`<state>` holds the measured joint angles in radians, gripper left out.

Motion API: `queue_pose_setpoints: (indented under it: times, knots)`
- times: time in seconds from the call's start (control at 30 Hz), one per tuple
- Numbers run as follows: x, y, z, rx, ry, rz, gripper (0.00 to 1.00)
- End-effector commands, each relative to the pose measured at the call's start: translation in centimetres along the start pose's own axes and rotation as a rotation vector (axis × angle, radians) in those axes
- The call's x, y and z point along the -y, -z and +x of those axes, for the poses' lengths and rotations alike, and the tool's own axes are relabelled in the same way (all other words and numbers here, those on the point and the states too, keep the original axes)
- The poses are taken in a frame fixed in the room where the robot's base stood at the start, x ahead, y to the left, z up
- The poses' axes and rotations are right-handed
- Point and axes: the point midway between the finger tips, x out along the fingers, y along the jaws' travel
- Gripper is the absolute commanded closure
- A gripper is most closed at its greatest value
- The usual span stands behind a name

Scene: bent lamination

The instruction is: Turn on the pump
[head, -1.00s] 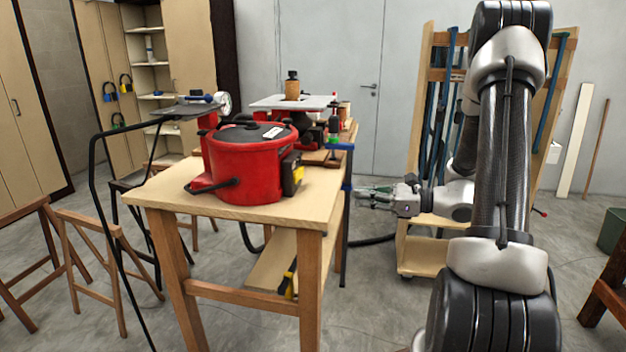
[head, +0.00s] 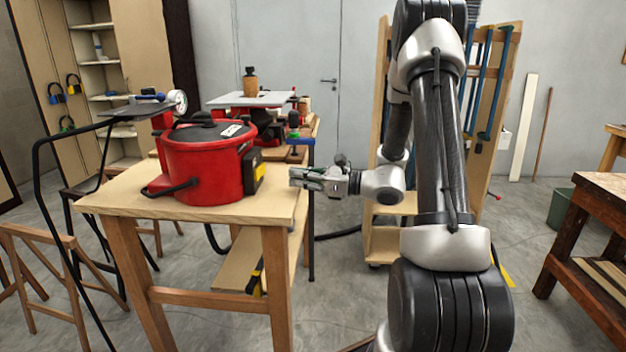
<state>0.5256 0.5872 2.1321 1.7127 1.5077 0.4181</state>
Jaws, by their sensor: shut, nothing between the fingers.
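The pump appears to be the red round machine (head: 205,165) with a dark lid, standing on a wooden table (head: 130,195). A black box with a yellow label (head: 254,171) sits on its right side; any switch on it is too small to make out. My gripper (head: 292,177) is shut and empty. It points left toward the black box, just past the table's right edge in the picture, with a small gap between them.
A pressure gauge (head: 179,101) stands on a post behind the pump. A second bench with red tools and a grey plate (head: 250,100) is behind. A wooden clamp rack (head: 385,215) stands behind my arm. A dark wooden bench (head: 580,240) is at right.

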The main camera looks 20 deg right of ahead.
Motion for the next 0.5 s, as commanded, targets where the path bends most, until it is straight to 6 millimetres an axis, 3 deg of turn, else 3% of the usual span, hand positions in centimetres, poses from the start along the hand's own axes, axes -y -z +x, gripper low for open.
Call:
queue_pose_setpoints:
  times: [0.2,0.5]
  knots:
    - [-0.1,0.0,4.3,-0.001,-0.003,-0.001,1.0]
    - [0.0,0.0,6.7,0.0,0.001,0.0,1.0]
